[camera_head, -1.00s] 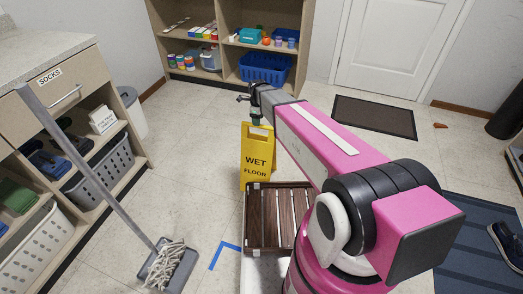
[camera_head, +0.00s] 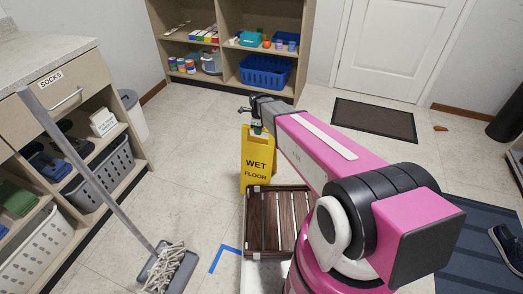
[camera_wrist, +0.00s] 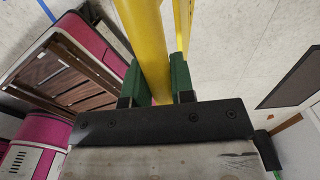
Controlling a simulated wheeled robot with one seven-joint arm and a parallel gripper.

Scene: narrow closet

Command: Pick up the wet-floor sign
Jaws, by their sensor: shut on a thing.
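The yellow wet-floor sign (camera_head: 258,163) stands upright in the middle of the head view, its "WET FLOOR" face toward the camera. My gripper (camera_head: 256,128) is at the top of the sign. In the wrist view, the green-padded fingers (camera_wrist: 160,82) are shut on the sign's yellow top bar (camera_wrist: 146,40), one finger on each side. The sign's lower edge is partly hidden behind a slatted brown tray in the head view, so I cannot tell whether it touches the floor.
The slatted tray (camera_head: 249,222) lies just in front of the sign. A mop (camera_head: 165,268) leans at the left, near shelves with grey baskets (camera_head: 107,170). A dark mat (camera_head: 375,120) lies toward the door. Floor left of the sign is clear.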

